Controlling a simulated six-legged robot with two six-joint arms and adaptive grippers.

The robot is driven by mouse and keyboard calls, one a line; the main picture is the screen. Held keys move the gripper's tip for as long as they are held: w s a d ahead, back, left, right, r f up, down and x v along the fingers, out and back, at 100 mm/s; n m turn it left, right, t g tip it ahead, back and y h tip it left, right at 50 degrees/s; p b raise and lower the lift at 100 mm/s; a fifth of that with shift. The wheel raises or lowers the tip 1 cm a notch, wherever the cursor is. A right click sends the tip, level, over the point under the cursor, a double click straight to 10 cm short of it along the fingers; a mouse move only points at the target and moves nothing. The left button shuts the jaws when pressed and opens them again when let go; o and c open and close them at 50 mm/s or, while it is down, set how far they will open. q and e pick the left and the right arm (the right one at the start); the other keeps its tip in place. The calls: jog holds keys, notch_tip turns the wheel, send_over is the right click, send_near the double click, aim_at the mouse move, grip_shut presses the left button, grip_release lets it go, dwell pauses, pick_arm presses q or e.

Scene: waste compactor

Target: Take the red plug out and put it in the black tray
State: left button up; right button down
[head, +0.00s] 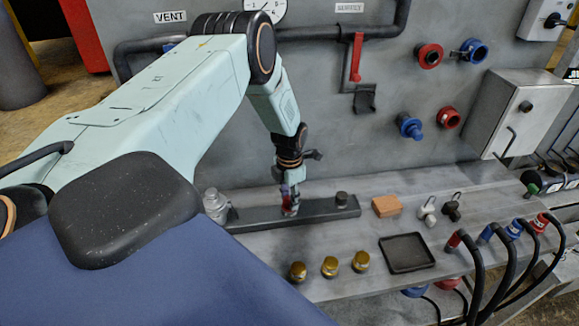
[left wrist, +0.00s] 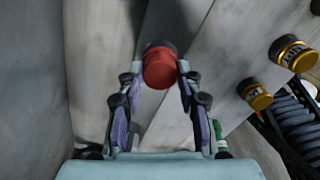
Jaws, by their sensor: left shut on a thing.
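The red plug (left wrist: 160,70) is a short red cylinder with a dark end, between the fingertips of my left gripper (left wrist: 158,80) in the left wrist view. My left gripper (head: 291,198) points down over the dark grey bar (head: 325,213) on the bench in the head view, shut on the plug. The fingers mostly hide the plug there, and I cannot tell whether it still sits in the bar. The black tray (head: 407,253) lies empty on the bench, to the right of and nearer than the bar. My right gripper is not in view.
A dark knob (head: 341,199) stands on the bar's right end, and a grey metal fitting (head: 215,205) is by its left end. Several brass caps (head: 330,267) stand left of the tray. An orange block (head: 386,206) lies behind it. Hoses (head: 508,270) rise at right.

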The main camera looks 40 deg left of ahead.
pick_arm(q)
jog(key=shift+s, duration=0.1)
jog(key=n, duration=0.5)
dwell(0.3)
jog(key=o, duration=1.3)
jog(key=shift+a, duration=0.1)
jog(key=shift+c, duration=0.6)
